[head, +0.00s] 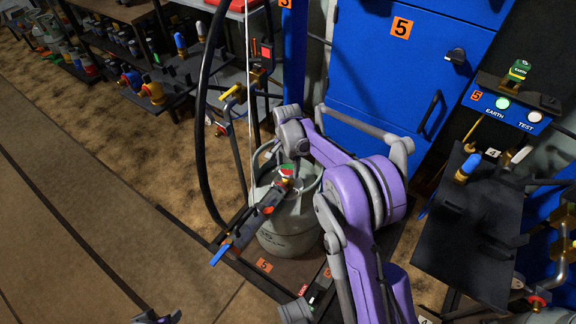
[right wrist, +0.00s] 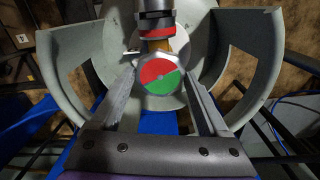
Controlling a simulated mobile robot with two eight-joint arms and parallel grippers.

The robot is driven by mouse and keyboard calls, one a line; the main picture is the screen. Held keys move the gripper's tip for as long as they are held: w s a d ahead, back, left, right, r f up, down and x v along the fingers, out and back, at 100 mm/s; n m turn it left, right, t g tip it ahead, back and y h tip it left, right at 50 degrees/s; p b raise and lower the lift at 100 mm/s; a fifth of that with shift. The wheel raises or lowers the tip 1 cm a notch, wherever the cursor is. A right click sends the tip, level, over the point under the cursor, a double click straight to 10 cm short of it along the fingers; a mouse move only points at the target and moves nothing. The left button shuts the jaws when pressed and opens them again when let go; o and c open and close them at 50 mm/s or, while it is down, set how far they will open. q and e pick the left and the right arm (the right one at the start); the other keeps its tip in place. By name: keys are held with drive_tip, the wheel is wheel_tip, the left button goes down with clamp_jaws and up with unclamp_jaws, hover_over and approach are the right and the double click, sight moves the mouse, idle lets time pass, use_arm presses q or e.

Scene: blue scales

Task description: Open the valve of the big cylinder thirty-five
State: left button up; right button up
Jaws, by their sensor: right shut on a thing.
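The big grey cylinder (head: 290,235) stands upright on a dark scale platform (head: 245,262) with an orange 5 label. Its valve knob (head: 287,171) is round, with a red and green face; in the right wrist view the knob (right wrist: 159,75) sits between the fingertips, inside the cylinder's open collar (right wrist: 85,70). My right gripper (right wrist: 162,80) is shut on the knob from either side. Its fingers are hard to make out in the head view. A part of my left gripper (head: 160,318) shows at the bottom edge, too cut off to read.
A dark filling head with a blue lever (head: 220,254) is beside the cylinder's top. A black hose (head: 200,130) loops to its left. A blue cabinet (head: 375,80) stands behind, and a dark platform (head: 465,245) to the right. The floor at left is clear.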

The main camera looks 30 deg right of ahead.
drive_tip(key=n, duration=0.4)
drive_tip(key=shift+n, duration=0.3)
drive_tip(key=n, duration=0.4)
drive_tip(key=shift+w+n+p, duration=0.1)
drive_tip(key=shift+n+p, duration=0.2)
drive_tip(key=shift+p, duration=0.05)
drive_tip(key=n, duration=0.4)
drive_tip(key=shift+a+n, duration=0.1)
drive_tip(key=shift+n, duration=0.2)
drive_tip(key=n, duration=0.4)
drive_tip(key=shift+p, duration=0.3)
drive_tip(key=n, duration=0.6)
drive_tip(key=shift+n, duration=0.4)
drive_tip(key=n, duration=0.5)
drive_tip(key=shift+p, duration=0.3)
drive_tip(key=shift+n, duration=0.4)
